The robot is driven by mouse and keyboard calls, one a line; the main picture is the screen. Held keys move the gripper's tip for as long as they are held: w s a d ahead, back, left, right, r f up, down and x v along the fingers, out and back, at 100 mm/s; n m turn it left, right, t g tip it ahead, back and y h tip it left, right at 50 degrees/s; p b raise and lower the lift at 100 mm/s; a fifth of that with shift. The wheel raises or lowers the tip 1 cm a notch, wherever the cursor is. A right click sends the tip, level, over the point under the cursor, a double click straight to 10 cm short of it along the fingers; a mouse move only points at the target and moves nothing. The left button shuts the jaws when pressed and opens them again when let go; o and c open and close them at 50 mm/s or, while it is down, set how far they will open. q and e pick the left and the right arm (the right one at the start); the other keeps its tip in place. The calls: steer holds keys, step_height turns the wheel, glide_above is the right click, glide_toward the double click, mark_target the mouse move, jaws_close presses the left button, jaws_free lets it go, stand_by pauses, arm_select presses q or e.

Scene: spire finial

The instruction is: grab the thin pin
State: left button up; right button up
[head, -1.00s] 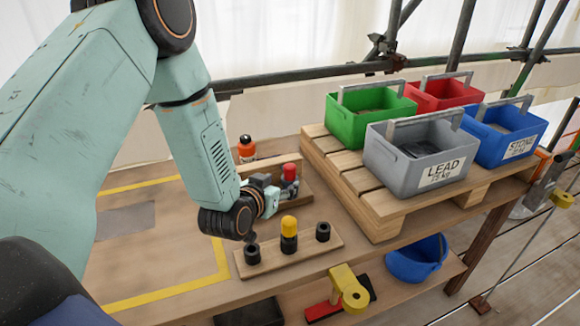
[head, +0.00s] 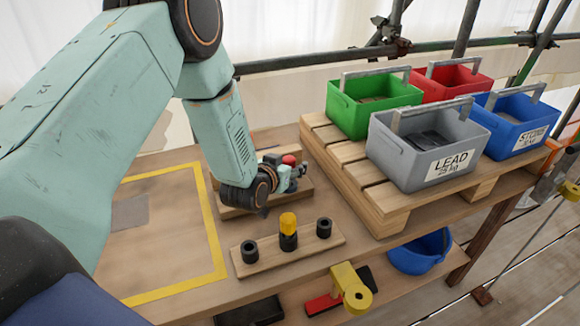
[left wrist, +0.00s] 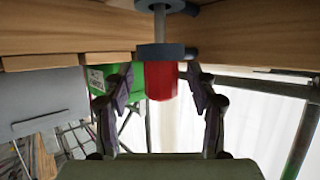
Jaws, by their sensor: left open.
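A pin with a red head (head: 289,160) stands in the rear wooden rack (head: 234,212). In the left wrist view the red head (left wrist: 162,82) has a grey collar and a thin grey shaft (left wrist: 160,20), seen upside down. My left gripper (head: 296,172) is open at this pin, and partly hides it in the head view. In the left wrist view its fingers (left wrist: 160,84) stand on either side of the red head with gaps. A yellow-capped pin (head: 288,222) stands in the middle of the front rack (head: 268,263). My right gripper is not in view.
Black sockets (head: 249,251) and (head: 323,227) flank the yellow-capped pin. A pallet (head: 375,207) at the right carries green, red, grey and blue bins. A yellow-taped area (head: 165,235) at the left is mostly clear. Scaffold tubes run behind.

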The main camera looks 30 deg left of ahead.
arm_select(q)
steer(key=shift+w, duration=0.25)
steer(key=shift+s+r, duration=0.1)
steer(key=shift+s, duration=0.05)
steer(key=shift+w+a+f, duration=0.1)
steer(key=shift+w+f, duration=0.15)
steer(key=shift+w, duration=0.1)
steer(key=shift+c, duration=1)
steer(key=shift+s+r, duration=0.2)
steer(key=shift+s, duration=0.05)
steer(key=c, duration=0.6)
steer(key=shift+w+f, duration=0.1)
steer(key=shift+w, duration=0.05)
jaws_close()
